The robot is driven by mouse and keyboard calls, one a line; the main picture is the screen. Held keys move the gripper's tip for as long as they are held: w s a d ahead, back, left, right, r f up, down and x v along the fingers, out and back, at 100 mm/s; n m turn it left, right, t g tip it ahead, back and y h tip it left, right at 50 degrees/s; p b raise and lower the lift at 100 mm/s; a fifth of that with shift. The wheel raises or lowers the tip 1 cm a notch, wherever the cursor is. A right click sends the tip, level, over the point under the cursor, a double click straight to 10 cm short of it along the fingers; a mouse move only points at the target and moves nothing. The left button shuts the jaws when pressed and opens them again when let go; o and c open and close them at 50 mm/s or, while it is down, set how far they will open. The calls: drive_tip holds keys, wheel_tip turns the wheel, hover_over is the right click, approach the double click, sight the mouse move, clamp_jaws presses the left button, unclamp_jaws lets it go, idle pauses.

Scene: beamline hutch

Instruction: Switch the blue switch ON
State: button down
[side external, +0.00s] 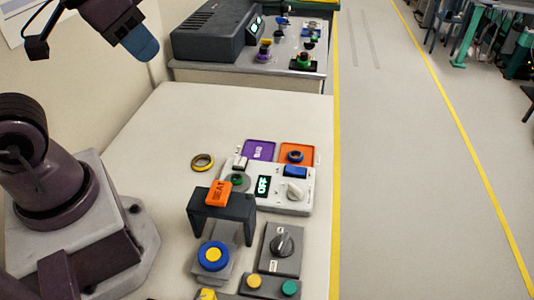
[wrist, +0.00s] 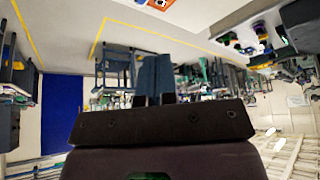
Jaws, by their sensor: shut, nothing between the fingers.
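The blue switch (side external: 295,170) is a small blue rocker on a white control box (side external: 294,207) in the side external view. I cannot tell its position from this view. A small lit display (side external: 263,186) and a grey knob (side external: 295,190) are on the same box. My gripper (side external: 147,52) is at the upper left of that view, high above the bench's far left corner and well apart from the switch. In the wrist view my gripper (wrist: 155,58) has its dark blue fingers together, with nothing held. The switch is not clear in the wrist view.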

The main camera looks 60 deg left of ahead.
drive_tip(key=m+g+h, duration=0.2)
drive_tip(key=m+g, duration=0.2)
drive_tip(key=m, duration=0.5)
hover_over(289, 168)
drive_tip(key=s+a, duration=0.2)
drive_tip(key=s+a+f+x, duration=0.1)
drive_tip(key=s+a+x, duration=0.15)
drive_tip(key=x, duration=1.35)
drive_tip(key=shift+w+f, duration=0.15)
drive_tip(key=shift+w, duration=0.25)
drive_tip(key=x, duration=1.2)
drive_tip(key=shift+s+a+f, duration=0.2)
drive_tip(key=shift+a+f, duration=0.1)
drive_tip(key=shift+f, duration=0.05)
drive_tip(key=shift+a+f, duration=0.1)
drive_tip(key=shift+f, duration=0.6)
